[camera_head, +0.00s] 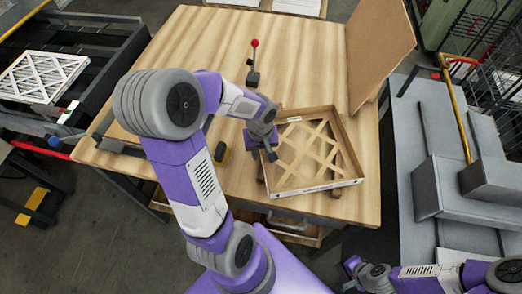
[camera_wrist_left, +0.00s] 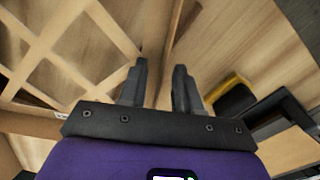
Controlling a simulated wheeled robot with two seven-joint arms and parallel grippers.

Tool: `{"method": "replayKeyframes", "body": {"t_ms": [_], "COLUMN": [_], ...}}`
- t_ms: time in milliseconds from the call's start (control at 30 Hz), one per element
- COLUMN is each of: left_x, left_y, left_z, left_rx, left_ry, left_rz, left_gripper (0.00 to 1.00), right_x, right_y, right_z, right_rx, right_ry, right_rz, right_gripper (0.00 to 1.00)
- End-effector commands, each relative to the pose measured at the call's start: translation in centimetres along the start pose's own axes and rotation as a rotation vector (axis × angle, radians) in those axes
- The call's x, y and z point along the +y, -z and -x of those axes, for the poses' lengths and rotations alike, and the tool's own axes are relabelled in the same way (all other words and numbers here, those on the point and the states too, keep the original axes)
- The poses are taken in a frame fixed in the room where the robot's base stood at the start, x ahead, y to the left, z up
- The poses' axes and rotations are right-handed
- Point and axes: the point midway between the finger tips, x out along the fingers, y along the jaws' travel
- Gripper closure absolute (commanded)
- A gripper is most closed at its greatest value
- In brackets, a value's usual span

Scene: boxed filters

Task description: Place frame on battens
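A light wooden frame (camera_head: 318,184) with a diagonal lattice inside lies on the right part of the table; a dark piece shows under its left side, possibly a batten, mostly hidden. My left gripper (camera_head: 265,154) is at the frame's left side wall. In the left wrist view the gripper (camera_wrist_left: 163,85) has its fingers apart, with a wooden strip of the frame running between and beyond them; the lattice (camera_wrist_left: 60,50) is to the left. Contact is not clear. My right gripper (camera_head: 352,266) is low, off the table's front edge; its fingers are too small to judge.
The wooden table (camera_head: 190,50) is clear at its far left. A red-knobbed lever (camera_head: 254,62) stands at the back. A brown board (camera_head: 376,50) stands at the back right. A yellow-black object (camera_head: 221,153) lies left of the frame. A white lattice panel (camera_head: 42,76) sits far left.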

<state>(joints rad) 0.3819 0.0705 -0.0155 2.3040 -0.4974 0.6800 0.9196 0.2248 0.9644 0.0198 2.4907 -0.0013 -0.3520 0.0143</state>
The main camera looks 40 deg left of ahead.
Motion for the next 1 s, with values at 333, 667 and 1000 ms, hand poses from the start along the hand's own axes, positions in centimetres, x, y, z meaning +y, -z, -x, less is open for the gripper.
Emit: {"method": "replayKeyframes", "body": {"t_ms": [333, 667, 1000], "left_x": [0.1, 0.1, 0.0], "left_y": [0.1, 0.1, 0.0], "left_z": [1.2, 8.3, 12.2], "left_rx": [0.004, 0.005, 0.001], "left_ry": [-0.002, -0.003, 0.000], "left_rz": [0.000, 0.000, -0.001], "left_gripper": [0.67, 0.67, 0.67], "right_x": [-0.2, -0.6, -0.8], "right_y": [0.0, -0.1, -0.1], "right_z": [0.6, 1.6, 2.0], "right_rx": [0.000, 0.000, 0.000], "right_ry": [0.000, 0.000, 0.000], "right_rz": [0.000, 0.000, 0.000], "right_gripper": [1.00, 1.00, 1.00]}}
